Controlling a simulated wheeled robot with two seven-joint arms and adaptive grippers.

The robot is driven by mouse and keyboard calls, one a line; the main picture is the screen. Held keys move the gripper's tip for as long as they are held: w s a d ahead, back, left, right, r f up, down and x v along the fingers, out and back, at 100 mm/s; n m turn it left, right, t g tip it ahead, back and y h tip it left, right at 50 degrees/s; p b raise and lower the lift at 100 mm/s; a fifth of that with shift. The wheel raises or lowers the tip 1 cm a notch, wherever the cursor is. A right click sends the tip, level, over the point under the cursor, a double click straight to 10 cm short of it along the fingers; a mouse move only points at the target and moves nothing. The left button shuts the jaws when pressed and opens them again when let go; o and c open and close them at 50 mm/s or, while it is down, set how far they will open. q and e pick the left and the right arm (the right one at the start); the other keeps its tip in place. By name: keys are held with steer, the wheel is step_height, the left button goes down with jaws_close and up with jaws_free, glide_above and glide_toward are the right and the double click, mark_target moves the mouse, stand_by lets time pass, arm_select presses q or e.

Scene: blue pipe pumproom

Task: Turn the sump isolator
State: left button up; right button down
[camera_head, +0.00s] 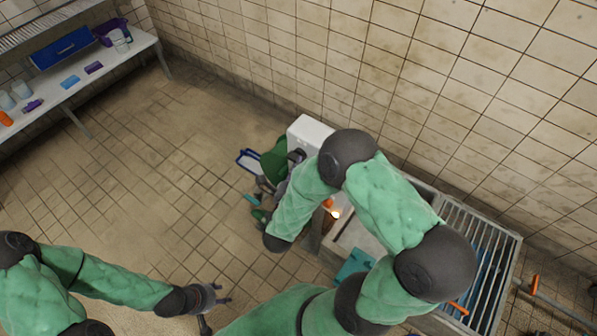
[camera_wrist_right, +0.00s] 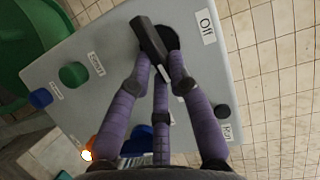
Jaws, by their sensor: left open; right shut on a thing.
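The isolator is a black handle (camera_wrist_right: 149,42) on a round dark base, set on a light grey panel (camera_wrist_right: 245,75). A white "Off" label (camera_wrist_right: 207,27) sits right of the handle. The handle's bar slants from upper left to lower right. My right gripper (camera_wrist_right: 161,77) has its purple fingers shut on the lower part of the handle. In the head view my right arm hides that gripper and the handle. My left gripper (camera_head: 216,298) is open and empty over the floor, well away from the panel.
The panel also carries a green knob (camera_wrist_right: 74,74), a blue knob (camera_wrist_right: 41,98) and a small dark knob (camera_wrist_right: 222,111). A green bin-like object (camera_wrist_right: 25,35) is beside it. In the head view, a metal grated unit (camera_head: 500,235) stands right, and a table (camera_head: 145,42) upper left.

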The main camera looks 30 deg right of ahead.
steer(key=shift+f+m+b, duration=0.3)
steer(key=shift+m+b, duration=0.3)
steer(key=shift+b, duration=0.2)
steer(key=c, duration=1.1)
jaws_free()
steer(key=shift+c, duration=0.2)
steer(key=shift+a+r, duration=0.1)
steer(key=v, duration=1.2)
steer(key=shift+f, duration=0.35)
